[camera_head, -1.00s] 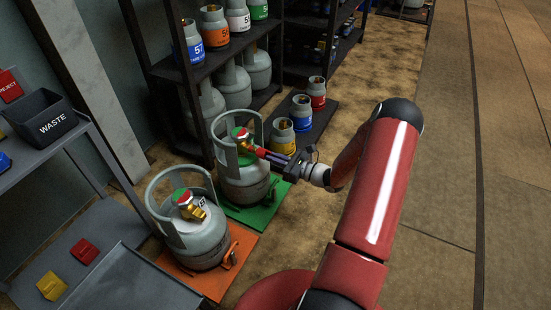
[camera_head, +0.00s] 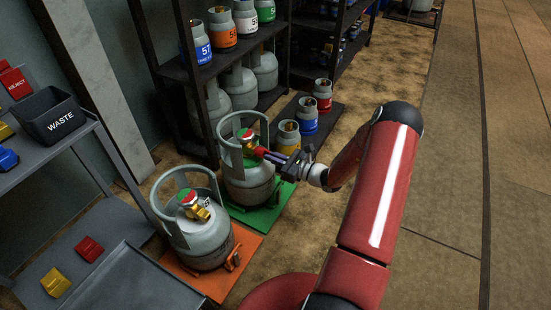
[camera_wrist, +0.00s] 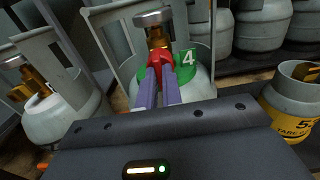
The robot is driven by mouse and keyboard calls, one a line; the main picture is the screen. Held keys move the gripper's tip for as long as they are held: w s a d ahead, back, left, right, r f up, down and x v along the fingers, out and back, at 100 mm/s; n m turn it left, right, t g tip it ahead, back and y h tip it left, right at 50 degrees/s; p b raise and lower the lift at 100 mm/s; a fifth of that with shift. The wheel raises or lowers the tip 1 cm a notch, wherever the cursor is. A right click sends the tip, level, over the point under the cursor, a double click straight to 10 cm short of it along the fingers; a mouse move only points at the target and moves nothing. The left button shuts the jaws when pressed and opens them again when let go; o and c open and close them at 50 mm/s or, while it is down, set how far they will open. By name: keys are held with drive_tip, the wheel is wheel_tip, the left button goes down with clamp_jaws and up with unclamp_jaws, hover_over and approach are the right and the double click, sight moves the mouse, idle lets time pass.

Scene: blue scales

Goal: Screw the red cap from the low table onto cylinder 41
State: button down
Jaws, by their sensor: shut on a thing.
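A grey cylinder (camera_head: 247,187) with a collar stands upright on a green scale. A green label with a "4" (camera_wrist: 189,57) shows on it in the wrist view; any further digit is hidden. Its brass valve (camera_wrist: 156,37) has a grey handwheel on top. My gripper (camera_head: 264,154) reaches in from the right through the collar opening. It is shut on the red cap (camera_wrist: 159,58), also seen in the head view (camera_head: 259,151). The cap is at the valve's outlet and appears to touch it; the threads are hidden.
A second grey cylinder (camera_head: 200,234) stands on an orange scale (camera_head: 213,284) in front. Shelves (camera_head: 165,70) of cylinders are behind. Small yellow (camera_head: 289,138), blue and red cylinders stand on a dark platform. A low table (camera_head: 130,285) and WASTE bin (camera_head: 54,114) are left.

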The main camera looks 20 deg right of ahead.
idle(0.5)
drive_tip(key=shift+m+p, duration=1.25)
drive_tip(key=shift+m, duration=0.45)
drive_tip(key=shift+m+p, duration=1)
drive_tip(key=shift+m, duration=0.8)
drive_tip(key=shift+w+m+p, duration=0.1)
drive_tip(key=shift+m+p, duration=0.7)
drive_tip(key=shift+m, duration=0.9)
